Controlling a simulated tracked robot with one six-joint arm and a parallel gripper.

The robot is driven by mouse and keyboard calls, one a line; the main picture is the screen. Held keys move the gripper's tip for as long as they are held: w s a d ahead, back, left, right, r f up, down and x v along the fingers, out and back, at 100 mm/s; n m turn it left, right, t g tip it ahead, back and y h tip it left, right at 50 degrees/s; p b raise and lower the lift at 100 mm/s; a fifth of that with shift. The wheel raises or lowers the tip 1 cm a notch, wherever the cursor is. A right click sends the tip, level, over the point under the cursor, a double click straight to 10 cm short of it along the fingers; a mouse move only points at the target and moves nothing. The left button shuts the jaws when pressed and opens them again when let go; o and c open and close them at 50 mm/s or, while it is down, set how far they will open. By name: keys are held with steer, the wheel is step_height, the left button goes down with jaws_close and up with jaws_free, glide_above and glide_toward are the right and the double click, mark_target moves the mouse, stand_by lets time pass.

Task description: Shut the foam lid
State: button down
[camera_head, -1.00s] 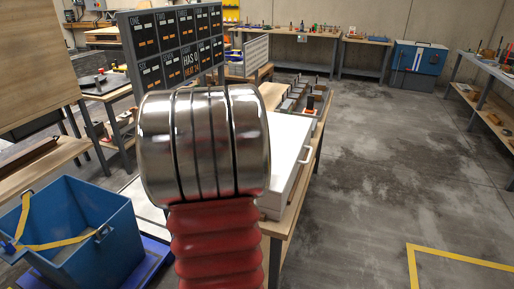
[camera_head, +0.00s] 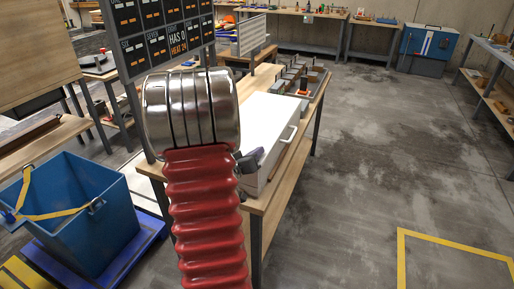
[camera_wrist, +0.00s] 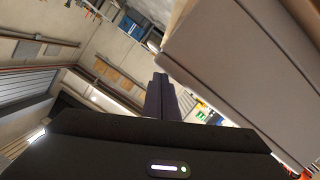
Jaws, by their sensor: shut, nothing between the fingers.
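A white foam box (camera_head: 268,116) stands on a wooden table in the head view, with a pale handle (camera_head: 287,138) on its right side. My red and metal arm covers its left part, so I cannot tell how far its lid stands open. My gripper (camera_head: 247,163) shows dark beside the near left end of the box; whether it touches is unclear. In the wrist view my gripper (camera_wrist: 161,92) has its fingers together, with nothing between them. A large grey-beige panel (camera_wrist: 235,65) fills the right of that view, close to the fingertips; it may be part of the foam box.
Several grey moulds (camera_head: 290,76) stand behind the box. A dark board with text (camera_head: 158,35) stands at the back left. A blue bin (camera_head: 80,205) with a yellow strap is at the left. The concrete floor (camera_head: 365,150) to the right is clear, with yellow floor marking.

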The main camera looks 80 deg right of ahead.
steer(key=shift+s+a+f, duration=0.1)
steer(key=shift+s+f, duration=0.15)
steer(key=shift+f, duration=0.35)
steer(key=shift+s+f, duration=0.1)
steer(key=shift+a, duration=0.2)
steer(key=r+v, duration=0.1)
steer(key=v, duration=0.8)
steer(key=shift+a+r, duration=0.25)
steer(key=shift+r, duration=0.05)
steer(key=shift+s, duration=0.1)
steer(key=shift+n, duration=0.3)
